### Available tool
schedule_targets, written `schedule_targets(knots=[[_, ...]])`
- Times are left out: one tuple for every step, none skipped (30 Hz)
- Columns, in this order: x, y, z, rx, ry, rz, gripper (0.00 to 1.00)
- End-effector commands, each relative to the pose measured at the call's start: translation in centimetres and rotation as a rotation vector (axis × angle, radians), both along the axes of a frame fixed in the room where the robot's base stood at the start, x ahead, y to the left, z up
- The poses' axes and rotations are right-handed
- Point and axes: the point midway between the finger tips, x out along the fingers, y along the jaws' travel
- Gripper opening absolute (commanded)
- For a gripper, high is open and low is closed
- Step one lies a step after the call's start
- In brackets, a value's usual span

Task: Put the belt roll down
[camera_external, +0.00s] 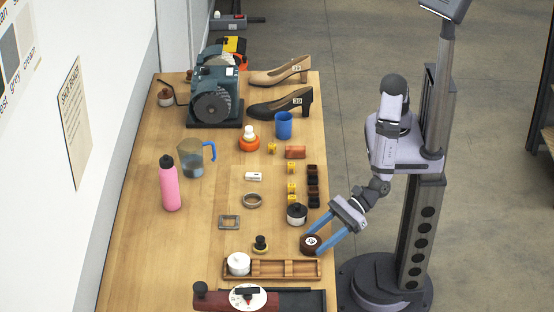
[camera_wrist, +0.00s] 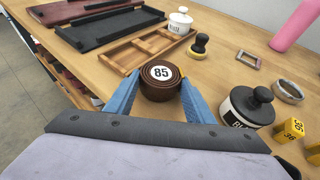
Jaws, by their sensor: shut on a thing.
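The belt roll is a dark brown coil with a round white label reading 85 (camera_wrist: 159,88). My gripper (camera_external: 318,239) is shut on the belt roll, one blue finger on each side of it. In the external view the belt roll (camera_external: 309,247) is at the right edge of the wooden table, between the wooden tray and the black-lidded pot. Whether its underside touches the table top cannot be told.
A compartmented wooden tray (camera_external: 270,276) with a white jar (camera_external: 238,263) lies in front. A black-lidded pot (camera_external: 297,214) stands close behind the roll. Small dark blocks (camera_external: 312,184) and yellow numbered blocks (camera_external: 291,188) stand farther back. Bare table lies left of the pot.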

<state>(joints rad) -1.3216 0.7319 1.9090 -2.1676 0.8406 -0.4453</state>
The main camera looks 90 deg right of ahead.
Motion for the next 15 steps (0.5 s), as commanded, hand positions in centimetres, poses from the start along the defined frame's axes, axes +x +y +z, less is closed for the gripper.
schedule_targets(knots=[[0.02,0.05,0.03,0.002,-0.002,0.000,0.24],[0.02,0.05,0.03,0.003,-0.001,-0.001,0.24],[0.03,0.06,0.05,0.003,-0.001,-0.001,0.24],[0.03,0.06,0.05,0.003,-0.001,-0.001,0.24],[0.03,0.06,0.05,0.003,-0.001,-0.001,0.24],[0.03,0.06,0.05,0.003,-0.001,-0.001,0.24],[0.03,0.06,0.05,0.003,-0.001,-0.001,0.24],[0.03,0.05,0.02,0.003,-0.001,-0.001,0.24],[0.03,0.05,-0.05,0.003,-0.001,-0.001,0.24],[0.03,0.04,-0.14,0.003,-0.001,-0.001,0.24],[0.02,0.04,-0.23,0.003,-0.001,-0.001,0.24],[0.03,0.05,-0.34,0.003,-0.001,-0.001,0.24],[0.03,0.04,-0.40,0.003,-0.001,-0.001,0.24],[0.02,0.03,-0.41,0.002,-0.001,0.000,0.51],[0.02,0.03,-0.32,0.001,0.000,0.000,0.56]])
